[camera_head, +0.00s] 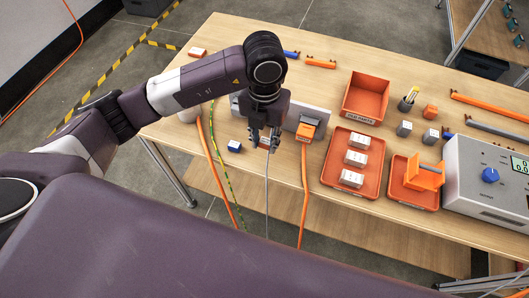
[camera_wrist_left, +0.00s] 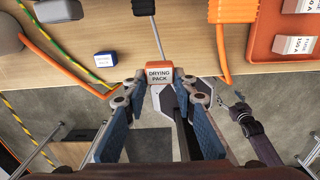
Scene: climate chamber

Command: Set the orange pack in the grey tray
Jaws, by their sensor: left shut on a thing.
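The orange pack (camera_wrist_left: 159,75), with a white "DRYING PACK" label, is between the fingertips of my left gripper (camera_wrist_left: 158,88) in the left wrist view. My left gripper (camera_head: 264,146) is shut on it, near the table's front edge in the head view. The fingers mostly hide the pack in the head view. I cannot make out a grey tray in either view; the trays that show are orange-red. What looks like my right gripper (camera_wrist_left: 239,108) is small in the left wrist view, beyond the table edge; its jaw state is unclear.
A blue pack (camera_head: 234,146) lies just left of my left gripper. A grey panel (camera_head: 314,116) with an orange plug (camera_head: 306,132) stands behind it. Cables hang over the table's front edge. To the right are an orange tray (camera_head: 336,184) with white boxes and an orange bin (camera_head: 366,97).

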